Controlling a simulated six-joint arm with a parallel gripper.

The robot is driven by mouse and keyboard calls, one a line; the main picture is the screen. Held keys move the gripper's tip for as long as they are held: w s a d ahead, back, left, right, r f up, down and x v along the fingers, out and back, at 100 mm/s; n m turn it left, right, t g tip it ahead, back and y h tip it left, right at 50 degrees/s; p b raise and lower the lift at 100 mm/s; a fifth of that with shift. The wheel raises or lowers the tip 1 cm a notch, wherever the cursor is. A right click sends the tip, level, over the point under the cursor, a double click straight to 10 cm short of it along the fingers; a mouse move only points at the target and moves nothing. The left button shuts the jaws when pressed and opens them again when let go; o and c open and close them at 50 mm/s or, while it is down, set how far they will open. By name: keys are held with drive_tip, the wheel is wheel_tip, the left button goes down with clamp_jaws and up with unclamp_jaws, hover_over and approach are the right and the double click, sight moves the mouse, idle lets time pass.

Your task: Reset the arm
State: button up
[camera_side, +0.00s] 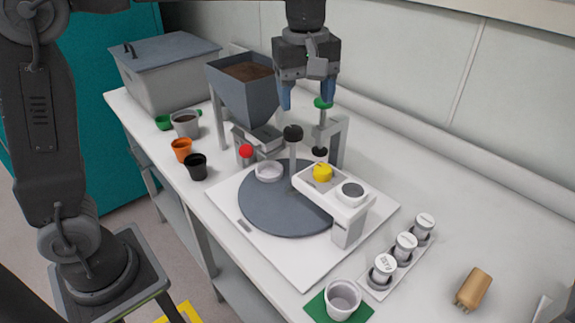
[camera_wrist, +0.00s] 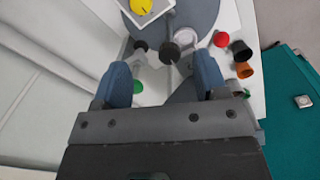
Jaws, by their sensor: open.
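My gripper (camera_side: 308,98) hangs above the back of the bench, fingers pointing down, beside the hopper. In the wrist view its two blue fingers (camera_wrist: 166,85) stand wide apart with nothing held between them. A green knob (camera_side: 323,102) on a post is just below and beside the right finger in the side view; I cannot tell whether they touch. The green knob also shows in the wrist view (camera_wrist: 137,87), near the left finger.
Below are a grey turntable (camera_side: 265,207), a black knob (camera_side: 293,133), a red knob (camera_side: 246,151) and a yellow knob (camera_side: 322,172). A soil hopper (camera_side: 243,90) stands left. Several pots, including an orange one (camera_side: 181,149), stand beyond. White-lidded jars (camera_side: 405,242) stand at front right.

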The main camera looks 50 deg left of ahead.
drive_tip(key=s+a+f+m+t, duration=0.2)
drive_tip(key=s+m, duration=0.4)
drive_tip(key=s, duration=0.4)
drive_tip(key=s+a+f+m+t, duration=0.3)
drive_tip(key=s+m, duration=0.3)
drive_tip(key=s, duration=0.4)
drive_tip(key=shift+a+f+m, duration=0.4)
drive_tip(key=shift+a+f, duration=0.15)
drive_tip(key=shift+a, duration=0.3)
drive_tip(key=shift+w, duration=0.1)
